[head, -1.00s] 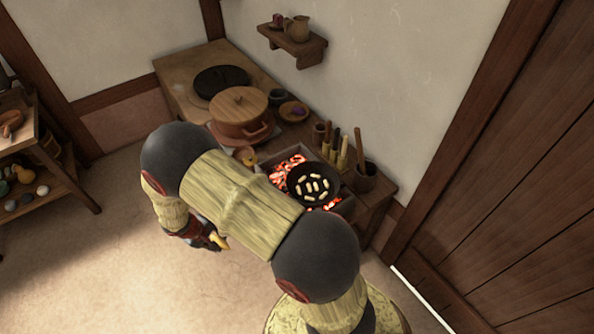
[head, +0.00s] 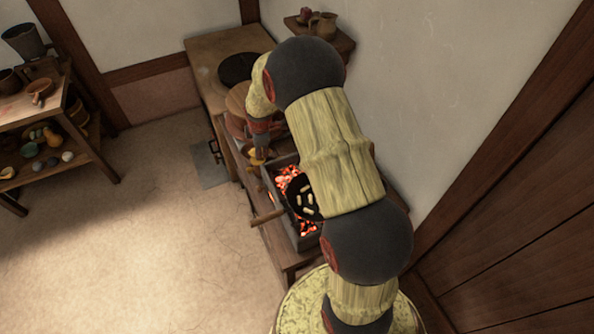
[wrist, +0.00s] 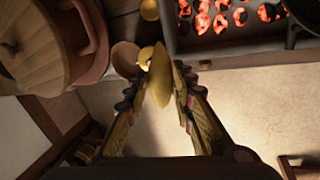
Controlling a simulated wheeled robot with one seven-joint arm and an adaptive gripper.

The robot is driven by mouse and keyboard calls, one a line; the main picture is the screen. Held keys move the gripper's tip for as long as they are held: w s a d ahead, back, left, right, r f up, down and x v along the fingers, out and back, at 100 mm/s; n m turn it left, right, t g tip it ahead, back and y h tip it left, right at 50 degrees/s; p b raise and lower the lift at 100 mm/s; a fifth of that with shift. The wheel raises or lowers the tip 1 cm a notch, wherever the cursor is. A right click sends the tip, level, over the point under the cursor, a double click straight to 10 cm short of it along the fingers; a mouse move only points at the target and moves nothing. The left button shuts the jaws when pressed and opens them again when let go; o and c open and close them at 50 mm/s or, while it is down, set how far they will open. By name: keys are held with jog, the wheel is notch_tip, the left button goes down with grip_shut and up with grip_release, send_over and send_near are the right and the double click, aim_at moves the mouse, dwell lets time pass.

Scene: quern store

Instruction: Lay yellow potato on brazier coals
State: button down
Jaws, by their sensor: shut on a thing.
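My gripper (wrist: 160,72) is shut on an elongated yellow potato (wrist: 159,88), seen between its fingers in the wrist view. In the head view my gripper (head: 259,150) hangs beyond the far end of the brazier (head: 266,184), near the lidded pot. A yellow patch (head: 257,155) shows at its tips there; I cannot tell if it is the held potato. The brazier's glowing coals (head: 306,229) are partly hidden by a black pan and my arm. In the wrist view the coals (wrist: 221,19) lie at upper right, apart from the potato.
A black pan (head: 296,208) with pale pieces sits over the coals. A lidded brown pot (wrist: 89,62) is left of my gripper in the wrist view. A reddish bowl (wrist: 124,55) and smaller yellow items (wrist: 149,10) are close by. The floor (head: 150,230) is clear.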

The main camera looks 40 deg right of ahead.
jog(key=shift+w+d+r+n, duration=0.15)
jog(key=shift+w+d+r, duration=0.15)
jog(key=shift+d, duration=0.25)
jog(key=shift+w+d+r+n, duration=0.15)
jog(key=shift+d+r, duration=0.15)
jog(key=shift+d, duration=0.2)
jog(key=shift+s+d, duration=0.1)
jog(key=shift+d, duration=0.2)
jog(key=s+d+f+b, duration=0.2)
jog(key=s+d+f, duration=0.2)
jog(key=s+d+f+b, duration=0.2)
jog(key=s+d+f, duration=0.2)
jog(key=s, duration=0.1)
jog(key=shift+s+d+f, duration=0.1)
jog(key=shift+s+f, duration=0.05)
jog(key=shift+f, duration=0.1)
jog(key=shift+s+d+f, duration=0.15)
jog(key=shift+s+f, duration=0.05)
jog(key=shift+f, duration=0.05)
jog(key=f, duration=0.1)
jog(key=f+b, duration=0.1)
jog(key=f, duration=0.1)
jog(key=shift+s+d+f, duration=0.15)
jog(key=shift+s+d, duration=0.05)
jog(key=shift+s, duration=0.1)
jog(key=shift+f, duration=0.2)
jog(key=shift+f+b, duration=0.2)
jog(key=shift+b, duration=0.35)
